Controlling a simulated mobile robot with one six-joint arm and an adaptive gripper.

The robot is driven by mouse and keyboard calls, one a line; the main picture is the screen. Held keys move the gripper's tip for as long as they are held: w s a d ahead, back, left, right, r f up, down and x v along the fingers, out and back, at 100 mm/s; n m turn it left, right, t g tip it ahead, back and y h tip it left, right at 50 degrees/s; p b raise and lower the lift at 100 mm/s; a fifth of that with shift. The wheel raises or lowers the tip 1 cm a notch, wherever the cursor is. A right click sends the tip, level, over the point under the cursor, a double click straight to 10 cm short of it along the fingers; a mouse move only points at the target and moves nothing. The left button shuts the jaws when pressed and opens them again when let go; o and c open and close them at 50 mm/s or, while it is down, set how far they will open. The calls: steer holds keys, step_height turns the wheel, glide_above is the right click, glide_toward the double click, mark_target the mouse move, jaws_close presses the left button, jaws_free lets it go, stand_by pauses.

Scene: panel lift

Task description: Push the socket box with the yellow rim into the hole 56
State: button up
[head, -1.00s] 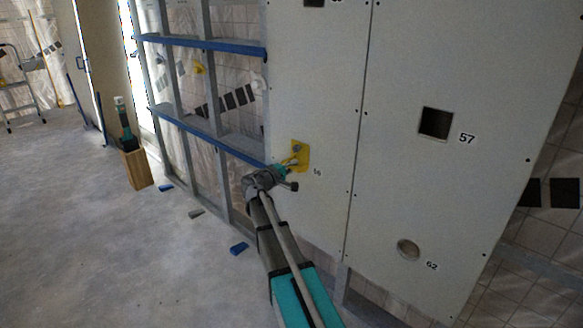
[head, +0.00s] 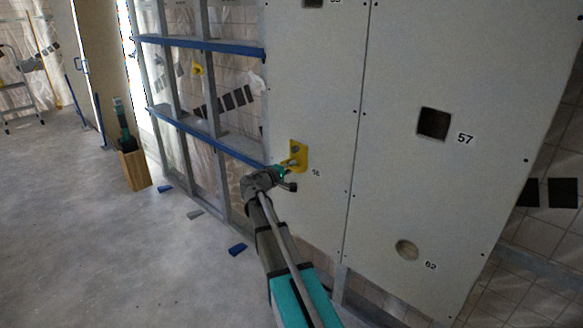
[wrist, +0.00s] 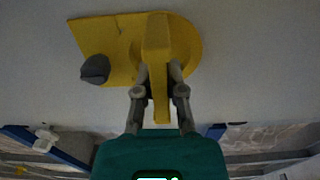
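The yellow-rimmed piece (head: 299,150) lies against the grey panel beside the label 56, at the end of my arm. In the wrist view its yellow face (wrist: 110,40) shows a square-cornered left part, a rounded right part and a grey knob (wrist: 95,69). A yellow bar stands out from it towards me. My gripper (wrist: 160,78) has one finger on each side of this bar and looks closed on it; it also shows in the head view (head: 284,170). Hole 56 itself is not visible, and I cannot tell how deep the box sits.
The panel (head: 320,100) has a square hole 57 (head: 434,123) and a round hole 62 (head: 406,250) to the right. An open metal stud frame with blue rails (head: 215,137) stands to the left.

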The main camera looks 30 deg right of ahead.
steer(key=o, duration=0.5)
steer(key=shift+a, duration=0.15)
steer(key=shift+v, duration=5.95)
steer(key=shift+s, duration=0.1)
